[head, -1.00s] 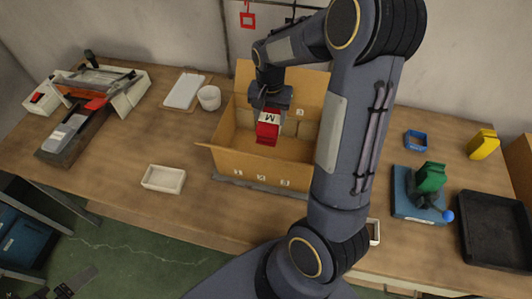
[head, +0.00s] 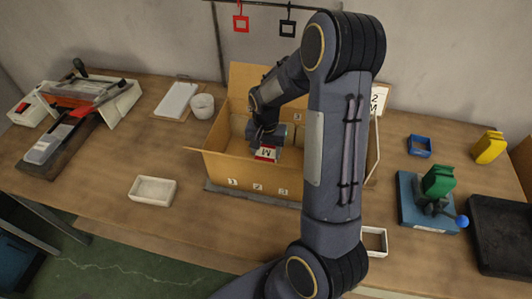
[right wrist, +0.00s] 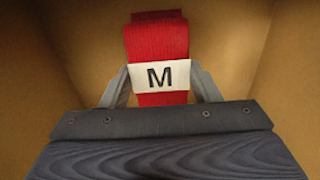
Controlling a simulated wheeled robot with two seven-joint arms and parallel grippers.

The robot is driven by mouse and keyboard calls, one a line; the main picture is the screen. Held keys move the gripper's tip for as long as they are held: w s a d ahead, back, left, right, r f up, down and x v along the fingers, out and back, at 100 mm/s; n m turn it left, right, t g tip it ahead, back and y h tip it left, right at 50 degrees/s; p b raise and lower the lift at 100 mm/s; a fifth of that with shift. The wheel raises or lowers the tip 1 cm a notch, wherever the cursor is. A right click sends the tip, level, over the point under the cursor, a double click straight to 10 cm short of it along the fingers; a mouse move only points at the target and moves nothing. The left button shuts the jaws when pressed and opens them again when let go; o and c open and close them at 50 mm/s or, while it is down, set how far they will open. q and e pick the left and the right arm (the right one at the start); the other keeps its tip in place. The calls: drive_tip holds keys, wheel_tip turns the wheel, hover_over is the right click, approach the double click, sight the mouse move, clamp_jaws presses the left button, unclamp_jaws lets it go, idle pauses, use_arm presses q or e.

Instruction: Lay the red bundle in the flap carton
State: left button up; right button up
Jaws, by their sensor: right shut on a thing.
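The flap carton (head: 243,177) stands open on the table, its flaps folded out and numbers 1, 2 and 3 on its front. My right gripper (head: 266,145) is down inside it. It is shut on the red bundle (head: 267,153), which has a white band marked M. In the right wrist view the red bundle (right wrist: 157,40) sits between the two fingers (right wrist: 160,85), with brown carton walls around it. Whether the bundle touches the carton floor cannot be told. My right arm hides the carton's right part. My left gripper is not in view.
A white cup (head: 203,106) and a clipboard (head: 178,100) stand left of the carton. A small white tray (head: 153,190) lies at front left. A blue fixture with a green piece (head: 438,181) and a black tray (head: 503,235) are at right.

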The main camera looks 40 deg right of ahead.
drive_tip(key=o, duration=1.1)
drive_tip(key=shift+c, duration=0.2)
drive_tip(key=shift+r, duration=0.1)
wheel_tip(320, 180, up, 10)
drive_tip(key=f+p, duration=0.1)
drive_tip(key=p, duration=0.6)
wheel_tip(320, 180, up, 8)
drive_tip(key=n+t+y, duration=0.1)
hover_over(266, 153)
drive_tip(key=s+a, duration=0.3)
drive_tip(key=s+a+r+n+t+y, duration=0.1)
drive_tip(key=s+a+r+n+t, duration=0.1)
drive_tip(key=s+a, duration=0.4)
drive_tip(key=s+a+r+n+t+y, duration=0.1)
drive_tip(key=s+a+r+n+t, duration=0.1)
drive_tip(key=s+a+r+n, duration=0.3)
drive_tip(key=s+a, duration=0.1)
drive_tip(key=s, duration=0.3)
drive_tip(key=shift+s+r+n+t+y, duration=0.2)
drive_tip(key=shift+n+t+y, duration=0.1)
drive_tip(key=shift+y, duration=0.1)
